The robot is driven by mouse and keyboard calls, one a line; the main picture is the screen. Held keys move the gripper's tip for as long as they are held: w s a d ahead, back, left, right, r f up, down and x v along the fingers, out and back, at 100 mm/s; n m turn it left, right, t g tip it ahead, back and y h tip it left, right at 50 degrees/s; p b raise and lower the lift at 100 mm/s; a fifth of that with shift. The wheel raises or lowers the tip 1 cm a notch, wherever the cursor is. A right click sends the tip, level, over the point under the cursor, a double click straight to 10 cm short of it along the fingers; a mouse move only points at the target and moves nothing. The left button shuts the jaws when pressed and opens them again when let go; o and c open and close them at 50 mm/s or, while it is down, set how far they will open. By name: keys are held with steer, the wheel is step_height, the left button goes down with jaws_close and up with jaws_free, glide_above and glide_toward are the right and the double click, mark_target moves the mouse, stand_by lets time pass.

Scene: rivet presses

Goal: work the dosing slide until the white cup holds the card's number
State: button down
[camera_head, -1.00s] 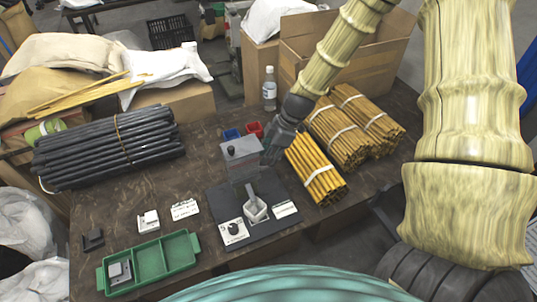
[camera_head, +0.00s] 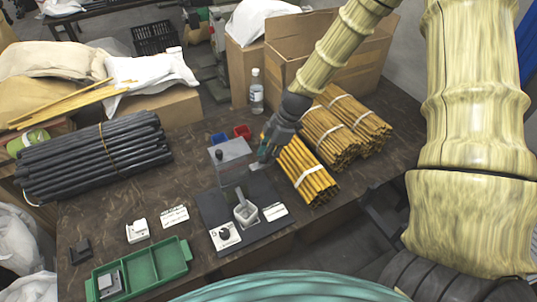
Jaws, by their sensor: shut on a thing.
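My gripper (camera_head: 264,157) is at the box's right side, shut on the dosing slide. A pale end of the slide (camera_head: 256,167) shows between the box and my fingers.
A white block with a dark knob (camera_head: 224,235) sits at the plate's front left. A green tray (camera_head: 160,265) lies front left. Blue (camera_head: 219,139) and red (camera_head: 242,131) bins and a bottle (camera_head: 257,95) are behind.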

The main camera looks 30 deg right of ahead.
steer(key=c, duration=1.6)
jaws_free()
steer(key=shift+w+d, duration=0.15)
steer(key=shift+c, duration=0.2)
steer(key=shift+o, duration=0.4)
steer(key=shift+d, duration=0.1)
steer(key=shift+r, duration=0.15)
steer(key=v, duration=1.1)
steer(key=shift+d+r, duration=0.25)
steer(key=shift+d, duration=0.05)
